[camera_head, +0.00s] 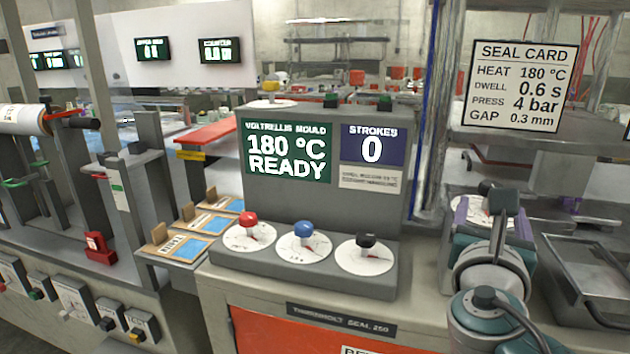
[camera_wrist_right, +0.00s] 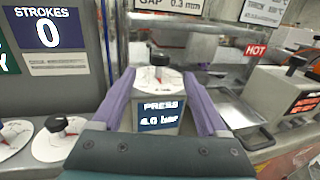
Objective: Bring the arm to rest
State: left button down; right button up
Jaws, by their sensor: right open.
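My right arm (camera_head: 490,270) comes up from the bottom right in the head view, in teal and grey. My right gripper (camera_wrist_right: 158,78) shows two purple fingers, open and apart with nothing held between them. Beyond and between the fingers is a grey box with a blue label (camera_wrist_right: 160,117) reading PRESS 4.0 bar. On its top is a white dial (camera_wrist_right: 150,82) with a black knob (camera_wrist_right: 159,60). I cannot tell whether the fingers touch the box. In the head view the arm hides most of the gripper. My left gripper is not in view.
A grey console (camera_head: 330,115) reads 180 °C READY and STROKES 0, with red (camera_head: 248,219), blue (camera_head: 303,230) and black (camera_head: 366,240) knobs in front. A seal card (camera_head: 518,86) hangs behind. A metal tray (camera_wrist_right: 232,108) and a machine marked HOT (camera_wrist_right: 257,50) stand right of the gripper.

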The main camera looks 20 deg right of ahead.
jog(key=s+d+f+m+g+y+p, duration=0.25)
jog(key=s+m+g, duration=0.35)
jog(key=s+m, duration=0.8)
jog(key=s+a+m+g+y+p, duration=0.3)
jog(key=s+a+m+y, duration=0.8)
jog(key=a, duration=0.6)
notch_tip(320, 180, up, 39)
jog(key=s+a+p, duration=0.1)
jog(key=p, duration=3.6)
jog(key=shift+s+f+h+p, duration=0.15)
jog(key=shift+s+h+p, duration=0.15)
jog(key=shift+h+p, duration=0.05)
jog(key=shift+a, duration=0.1)
